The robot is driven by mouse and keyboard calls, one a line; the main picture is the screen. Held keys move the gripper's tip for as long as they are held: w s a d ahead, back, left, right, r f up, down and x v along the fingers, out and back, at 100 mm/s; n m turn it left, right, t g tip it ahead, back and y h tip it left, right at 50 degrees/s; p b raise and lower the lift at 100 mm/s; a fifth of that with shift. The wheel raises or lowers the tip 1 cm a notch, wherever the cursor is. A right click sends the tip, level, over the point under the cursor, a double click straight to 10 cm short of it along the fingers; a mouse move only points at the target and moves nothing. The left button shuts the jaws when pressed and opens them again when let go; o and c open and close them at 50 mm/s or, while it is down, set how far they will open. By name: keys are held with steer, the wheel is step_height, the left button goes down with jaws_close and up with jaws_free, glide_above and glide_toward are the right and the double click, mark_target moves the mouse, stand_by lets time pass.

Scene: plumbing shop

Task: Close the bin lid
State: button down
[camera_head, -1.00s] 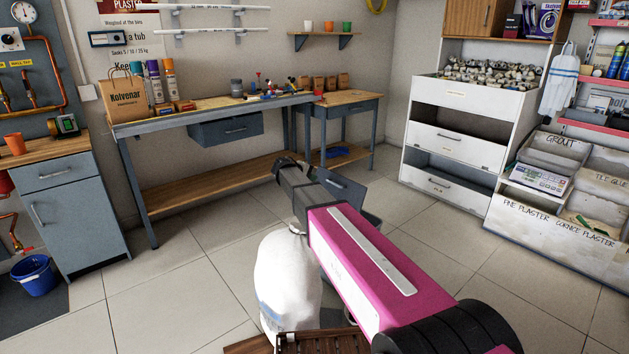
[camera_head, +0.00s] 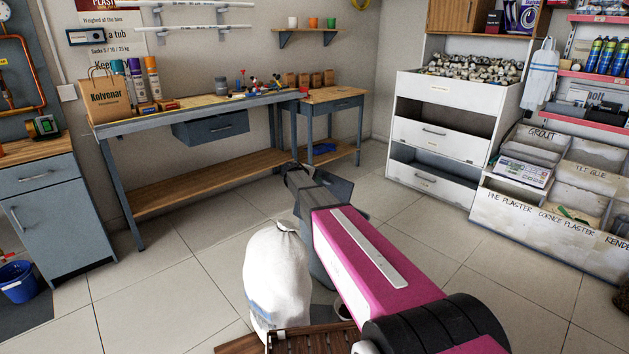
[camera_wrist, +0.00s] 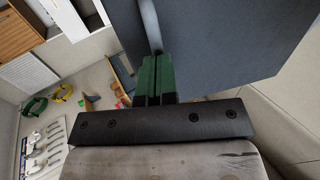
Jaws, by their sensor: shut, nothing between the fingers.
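The bin is a dark grey body (camera_head: 318,262) in the head view, largely hidden behind my arm and beside a white sack. Its lid (camera_head: 339,188) is a dark grey panel standing raised just beyond my wrist. In the wrist view the lid (camera_wrist: 225,45) fills the upper right, with a lighter edge strip running up beside my fingers. My gripper (camera_head: 289,171) is at the lid's left side in the head view. In the wrist view its green fingers (camera_wrist: 158,76) are together and empty, close to the lid. Whether they touch it I cannot tell.
The white sack (camera_head: 277,278) stands left of the bin, near a brown slatted wooden thing (camera_head: 300,340). A workbench (camera_head: 190,115) runs along the back wall. White drawers (camera_head: 436,138) and plaster bins (camera_head: 540,218) stand right. Floor between is open.

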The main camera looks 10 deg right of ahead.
mark_target(326, 175)
steer(key=w+d, duration=0.1)
steer(key=w+d+g+y, duration=0.1)
steer(key=d, duration=0.1)
steer(key=w+d+f+y, duration=0.1)
steer(key=w+d, duration=0.1)
steer(key=shift+w+d+g, duration=0.1)
steer(key=shift+d+g, duration=0.1)
steer(key=shift+g, duration=0.1)
steer(key=w+d+f+g+y, duration=0.3)
steer(key=w+d+f+y, duration=0.1)
steer(key=d+f, duration=0.3)
steer(key=w+d+f+g+y, duration=0.3)
steer(key=w+d+f, duration=0.3)
steer(key=f, duration=0.5)
steer(key=shift+d+f+y, duration=0.25)
steer(key=shift+d+y, duration=0.3)
steer(key=shift+y, duration=0.25)
steer(key=shift+f, duration=0.15)
